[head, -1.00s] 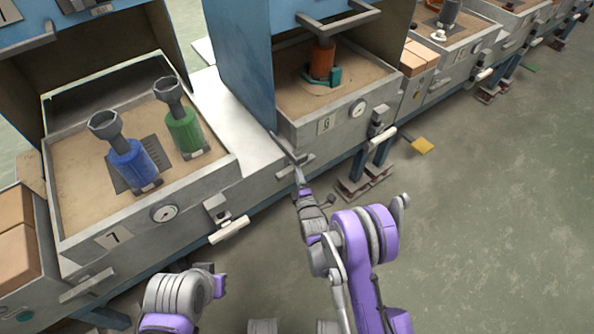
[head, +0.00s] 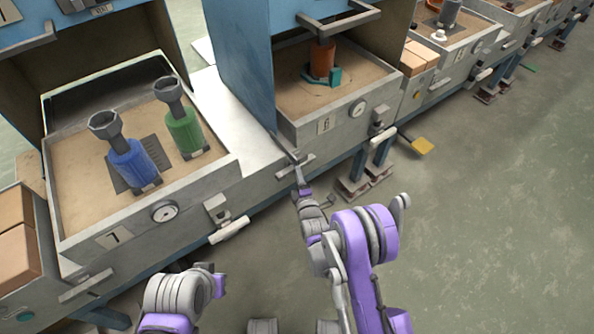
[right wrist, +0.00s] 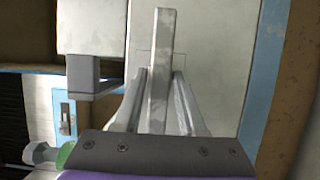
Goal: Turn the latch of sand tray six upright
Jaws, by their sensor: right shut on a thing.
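Sand tray six (head: 358,130) is a grey box with a "6" plate and a round gauge on its front, under a blue hood. My right gripper (head: 298,172) is at the lower left of its front. In the right wrist view, the latch is a plain grey bar (right wrist: 160,75) between the two fingers of my right gripper (right wrist: 160,100), which is shut on it. The bar runs lengthwise between the fingers and shows past their tips. In the head view the fingers partly hide the latch, so its exact tilt is unclear. My left gripper's fingers do not show.
Tray seven (head: 190,190), with a blue cylinder (head: 130,163) and a green cylinder (head: 184,133), stands to the left. A white handle (head: 382,137) and a yellow pedal (head: 420,145) are right of my right gripper. Open floor (head: 490,220) lies to the right.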

